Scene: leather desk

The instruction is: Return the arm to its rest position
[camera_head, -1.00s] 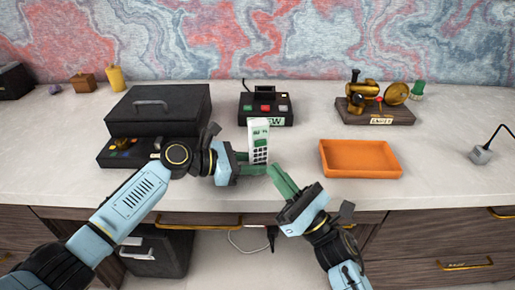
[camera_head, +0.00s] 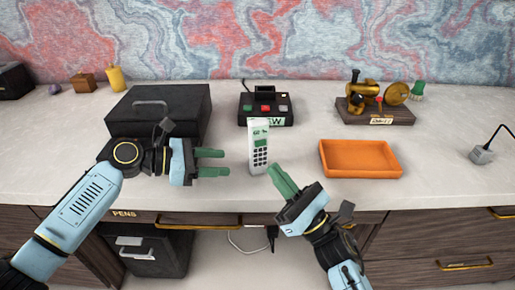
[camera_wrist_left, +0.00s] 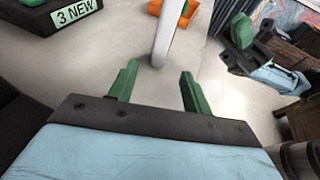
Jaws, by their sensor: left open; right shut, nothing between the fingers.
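My left gripper (camera_head: 211,163) is open and empty over the front of the desk, left of the white handset (camera_head: 259,150). Its green fingers also show in the left wrist view (camera_wrist_left: 158,84), with the handset (camera_wrist_left: 166,30) beyond them and a gap between. The handset stands upright, with green and dark keys on its face. My right gripper (camera_head: 277,170) is shut with its green fingers together, just right of the handset's lower end. Whether its fingertips touch the handset I cannot tell.
An orange tray (camera_head: 360,172) lies to the right, empty. A black box with a handle (camera_head: 160,108) stands behind my left arm. A base with coloured buttons (camera_head: 265,108) and a brass device on a wooden stand (camera_head: 376,114) are further back. A small lamp-like item (camera_head: 481,155) is far right.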

